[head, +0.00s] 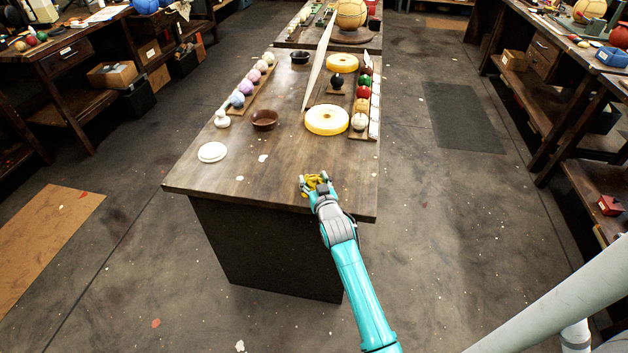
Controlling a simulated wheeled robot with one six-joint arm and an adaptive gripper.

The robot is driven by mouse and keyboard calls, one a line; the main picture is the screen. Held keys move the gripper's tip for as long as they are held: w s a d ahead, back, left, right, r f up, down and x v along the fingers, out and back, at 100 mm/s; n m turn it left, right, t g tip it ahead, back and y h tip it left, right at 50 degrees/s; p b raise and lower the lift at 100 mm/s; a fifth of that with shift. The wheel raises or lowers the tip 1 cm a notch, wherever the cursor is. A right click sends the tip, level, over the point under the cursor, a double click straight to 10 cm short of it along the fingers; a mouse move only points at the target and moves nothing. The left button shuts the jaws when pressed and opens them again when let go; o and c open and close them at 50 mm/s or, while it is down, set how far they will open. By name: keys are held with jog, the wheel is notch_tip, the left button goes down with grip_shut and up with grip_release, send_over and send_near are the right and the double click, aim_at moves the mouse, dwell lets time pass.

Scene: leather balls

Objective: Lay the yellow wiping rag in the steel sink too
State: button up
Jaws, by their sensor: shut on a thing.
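The yellow rag (317,184) is a small crumpled bundle at the near edge of the long wooden table (235,175). My gripper (316,182) is shut on it, over or just above the tabletop; I cannot tell whether the rag touches the wood. My fingers partly cover the rag. No steel sink shows in this view.
The table holds a white disc (212,152), a brown bowl (264,120), a yellow ring (326,120) and two rows of coloured balls. A thin upright panel (320,65) stands behind. Workbenches line both sides. The table's near left top is mostly clear, with open floor around.

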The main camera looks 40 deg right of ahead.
jog(key=shift+f, duration=0.1)
jog(key=o, duration=1.1)
jog(key=shift+o, duration=0.2)
